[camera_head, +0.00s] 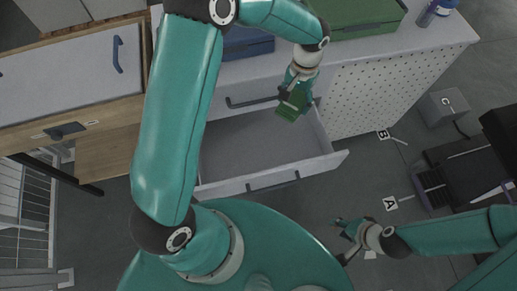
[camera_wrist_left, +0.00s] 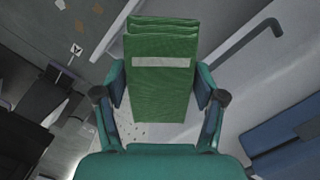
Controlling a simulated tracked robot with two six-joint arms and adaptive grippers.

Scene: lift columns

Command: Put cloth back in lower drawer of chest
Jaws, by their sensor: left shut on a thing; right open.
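A folded green cloth (camera_wrist_left: 160,90) with a pale stripe is held between the fingers of my left gripper (camera_wrist_left: 160,95). In the head view the cloth (camera_head: 287,111) hangs over the back right part of the open lower drawer (camera_head: 246,185). The drawer is pulled out and its visible floor is bare. The left part of the drawer is hidden behind my left arm. The chest (camera_head: 390,90) has a light top and a perforated side panel. My right gripper (camera_head: 347,240) is open and empty, low above the floor to the right of the drawer front.
A green case (camera_head: 355,15) and a blue box (camera_head: 247,42) stand on the chest top, with a blue bottle (camera_head: 437,10) near its right end. A wooden-framed cabinet (camera_head: 75,75) stands at the left. A grey box marked C (camera_head: 445,106) is on the right.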

